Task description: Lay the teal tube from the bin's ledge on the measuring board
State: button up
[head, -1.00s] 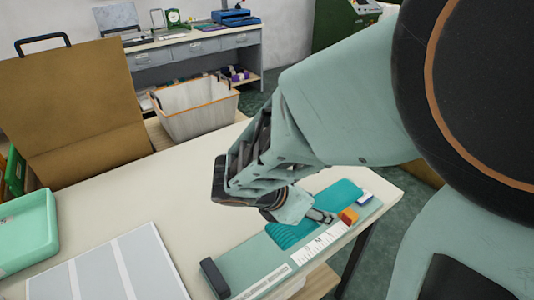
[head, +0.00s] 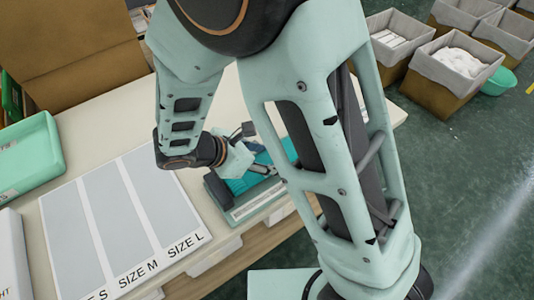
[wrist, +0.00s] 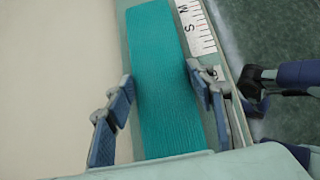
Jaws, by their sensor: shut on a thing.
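The teal tube (head: 237,186) lies flat along the pale green measuring board (head: 236,211), its near end close to the board's dark end stop (head: 216,191). My gripper (head: 262,169) is over the board, shut on the tube. In the wrist view the tube (wrist: 168,85) runs lengthwise between the two fingers of my gripper (wrist: 160,95). The white ruler strip (wrist: 196,28) with S and M marks runs beside the tube on the right. Whether the tube's underside rests fully on the board I cannot tell. My arm hides the board's far end in the head view.
A size mat (head: 130,215) marked S, M and L lies on the table to the left. A green tray (head: 30,160) is beyond it, and a brown board (head: 80,45) stands behind. Grey-lined bins (head: 450,70) stand on the floor at the right.

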jog(key=shift+f, duration=0.35)
jog(key=o, duration=0.9)
jog(key=shift+f, duration=0.1)
jog(key=shift+r, duration=0.2)
jog(key=p+v, duration=0.1)
jog(key=v, duration=1.1)
jog(key=shift+f, duration=0.1)
